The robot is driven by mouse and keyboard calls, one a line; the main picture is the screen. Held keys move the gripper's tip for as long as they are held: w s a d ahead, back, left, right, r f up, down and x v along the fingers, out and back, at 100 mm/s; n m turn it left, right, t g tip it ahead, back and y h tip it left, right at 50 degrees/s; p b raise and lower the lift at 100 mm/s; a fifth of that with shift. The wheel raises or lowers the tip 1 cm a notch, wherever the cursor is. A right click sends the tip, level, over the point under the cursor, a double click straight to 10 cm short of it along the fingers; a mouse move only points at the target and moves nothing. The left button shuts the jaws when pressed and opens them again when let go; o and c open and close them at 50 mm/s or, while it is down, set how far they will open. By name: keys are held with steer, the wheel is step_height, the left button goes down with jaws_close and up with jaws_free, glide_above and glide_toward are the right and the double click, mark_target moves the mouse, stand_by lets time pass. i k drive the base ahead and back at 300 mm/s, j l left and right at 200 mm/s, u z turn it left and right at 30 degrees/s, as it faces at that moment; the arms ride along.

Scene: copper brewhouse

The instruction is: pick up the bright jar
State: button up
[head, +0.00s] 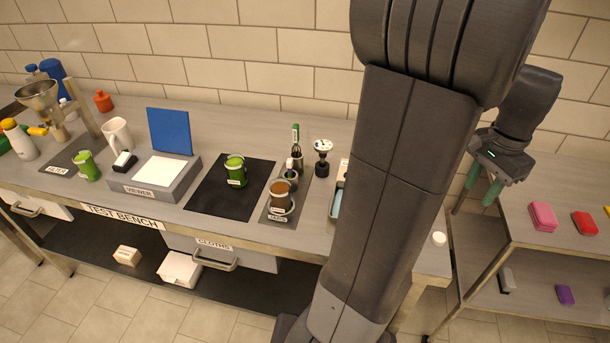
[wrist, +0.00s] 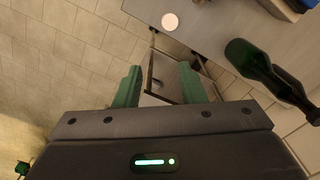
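A bright green jar (head: 235,172) stands on the black mat (head: 222,203) in the middle of the test bench. A brown jar (head: 280,198) stands on a labelled grey mat right of the black one. The frames do not settle which is the task's bright jar. My gripper (head: 479,190), with green fingers, is far right of these jars, beyond the arm. The fingers also show in the wrist view (wrist: 158,84), apart with nothing between them.
A viewer box (head: 185,183) with an upright blue panel stands left of the black mat. A dark bottle (head: 296,148) stands behind the brown jar. A white round cap (head: 438,238) lies near the bench's right end. A shelf unit with coloured sponges (head: 543,214) stands at right.

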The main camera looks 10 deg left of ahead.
mark_target(236, 172)
steer(key=j+u, duration=0.35)
steer(key=i+j+u, duration=0.15)
steer(key=j+u, duration=0.15)
steer(key=j, duration=0.15)
steer(key=i+j+u, duration=0.15)
steer(key=j+u, duration=0.2)
steer(key=i+j, duration=0.2)
steer(key=j, duration=0.2)
